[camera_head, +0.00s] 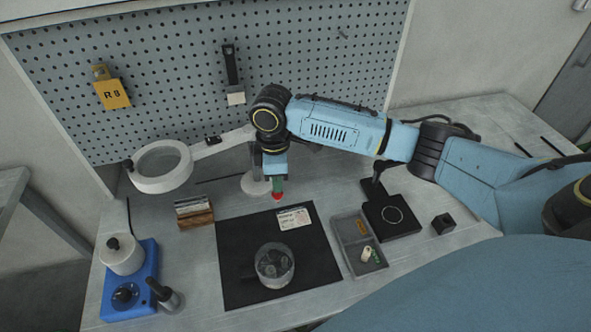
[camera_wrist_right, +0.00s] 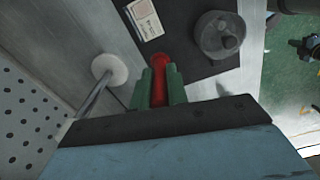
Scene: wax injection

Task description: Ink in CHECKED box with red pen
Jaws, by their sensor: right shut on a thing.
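My right gripper (camera_head: 276,185) has green fingers and points down above the back edge of the black mat (camera_head: 235,244). It is shut on a red pen (camera_head: 277,197), whose red end shows below the fingers. The pen also shows in the right wrist view (camera_wrist_right: 159,68), between the green fingers (camera_wrist_right: 159,82). A white card with print (camera_head: 293,218) lies on the mat, just right of and nearer than the pen. The pen looks apart from the card. The card's boxes are too small to read. My left gripper is not in view.
A card holder (camera_head: 194,213), magnifier ring lamp (camera_head: 161,167) and blue heater unit (camera_head: 130,283) stand left. A black device (camera_head: 391,216) stands right.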

